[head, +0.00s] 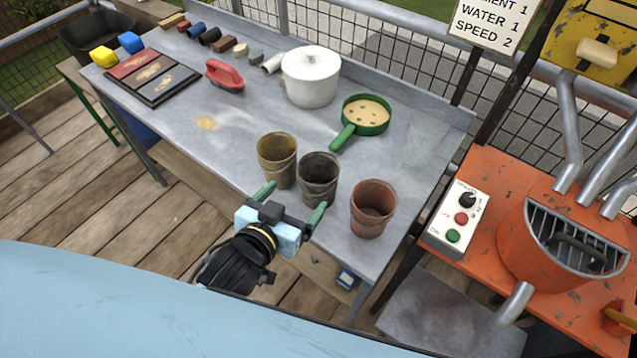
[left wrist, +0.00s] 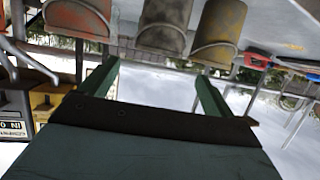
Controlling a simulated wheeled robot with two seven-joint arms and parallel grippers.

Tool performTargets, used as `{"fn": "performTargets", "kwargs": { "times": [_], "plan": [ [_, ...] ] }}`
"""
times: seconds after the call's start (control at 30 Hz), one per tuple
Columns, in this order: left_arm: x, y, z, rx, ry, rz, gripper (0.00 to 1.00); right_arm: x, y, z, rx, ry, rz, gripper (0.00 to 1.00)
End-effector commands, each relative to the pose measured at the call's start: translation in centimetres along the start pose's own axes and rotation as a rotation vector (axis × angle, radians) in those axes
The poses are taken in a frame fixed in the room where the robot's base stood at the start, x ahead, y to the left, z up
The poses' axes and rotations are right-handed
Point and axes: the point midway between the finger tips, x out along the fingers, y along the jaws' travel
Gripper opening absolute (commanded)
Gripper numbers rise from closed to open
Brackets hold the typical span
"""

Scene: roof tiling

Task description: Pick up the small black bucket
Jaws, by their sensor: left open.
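The small black bucket (head: 319,181) stands upright on the grey table, between a yellowish bucket (head: 277,160) and a rust-red bucket (head: 371,210). My left gripper (head: 294,200) is open and empty at the table's front edge, with its green fingers pointing toward the black bucket and the yellowish one. In the left wrist view the picture is upside down; the black bucket (left wrist: 163,25) is above and between the open fingers (left wrist: 157,72). The red bucket (left wrist: 78,18) is at the left there and the yellowish one (left wrist: 217,32) at the right. My right gripper is not in view.
A green sieve (head: 365,116) and a white pot (head: 311,77) stand behind the buckets. An orange mixer (head: 562,240) with a control box (head: 458,220) is at the right.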

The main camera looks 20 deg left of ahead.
Motion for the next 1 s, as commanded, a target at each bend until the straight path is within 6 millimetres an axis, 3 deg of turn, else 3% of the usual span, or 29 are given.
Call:
{"fn": "performTargets", "kwargs": {
  "times": [0.3, 0.57, 0.83, 1.0],
  "plan": [
    [5.7, 0.0, 0.0, 0.001, 0.0, -0.001, 0.89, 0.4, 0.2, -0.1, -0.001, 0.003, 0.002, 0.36],
    [7.5, 0.0, 0.0, 0.0, -0.001, -0.001, 0.89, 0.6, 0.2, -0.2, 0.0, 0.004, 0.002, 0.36],
    [11.4, 0.1, 0.2, 0.0, -0.001, -0.002, 0.89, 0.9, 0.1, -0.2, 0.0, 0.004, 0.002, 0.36],
    [12.2, 0.1, 0.1, 0.0, -0.002, -0.001, 0.89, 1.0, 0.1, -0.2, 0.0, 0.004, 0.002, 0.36]
  ]
}}
